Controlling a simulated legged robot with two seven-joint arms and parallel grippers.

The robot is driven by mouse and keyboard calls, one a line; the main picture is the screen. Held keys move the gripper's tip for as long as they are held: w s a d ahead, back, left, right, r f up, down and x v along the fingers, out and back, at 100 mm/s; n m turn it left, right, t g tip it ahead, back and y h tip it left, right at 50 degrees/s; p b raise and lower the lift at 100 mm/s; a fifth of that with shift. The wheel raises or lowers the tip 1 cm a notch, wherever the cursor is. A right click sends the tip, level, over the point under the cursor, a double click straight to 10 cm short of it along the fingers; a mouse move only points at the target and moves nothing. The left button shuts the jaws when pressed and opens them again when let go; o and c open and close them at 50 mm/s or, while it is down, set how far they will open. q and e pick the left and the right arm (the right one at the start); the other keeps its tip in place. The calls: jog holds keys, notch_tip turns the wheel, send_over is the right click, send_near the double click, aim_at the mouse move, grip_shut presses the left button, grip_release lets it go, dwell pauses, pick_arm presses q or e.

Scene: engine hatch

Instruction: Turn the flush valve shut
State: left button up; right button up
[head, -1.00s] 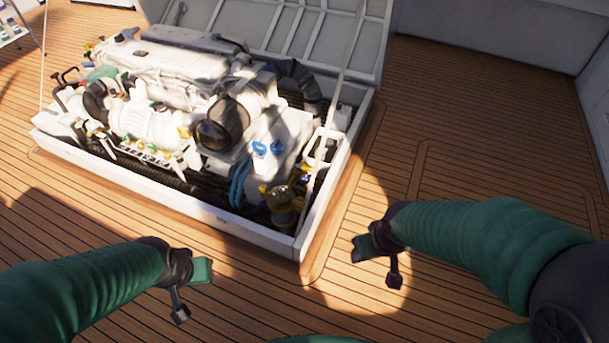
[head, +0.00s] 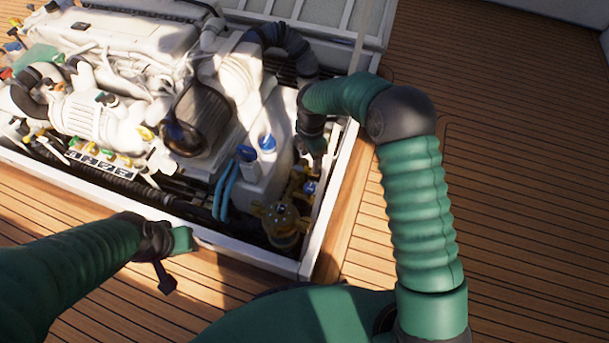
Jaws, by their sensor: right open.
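My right gripper (head: 314,153) is open and reaches down into the right end of the engine hatch, close to its right wall. Its fingers are small and partly lost against the fittings below. Just under it is a small fitting with a blue part (head: 310,187), beside a brass-coloured housing (head: 281,222) with yellow lugs. I cannot tell for sure which of these fittings is the flush valve, or whether the gripper touches one. My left gripper (head: 174,262) is open and empty, outside the hatch's front wall over the deck.
A white engine (head: 130,50) fills most of the hatch. Two blue-topped parts (head: 267,143) and blue hoses (head: 226,190) lie left of my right gripper. A row of coloured valves (head: 100,155) runs along the front. The hatch rim (head: 255,259) is raised. Deck at right is clear.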

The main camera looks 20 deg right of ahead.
aim_at(310, 187)
notch_tip(310, 187, down, 16)
jog(key=b, duration=0.7)
jog(key=shift+s+f, duration=0.1)
jog(key=shift+f, duration=0.05)
grip_shut()
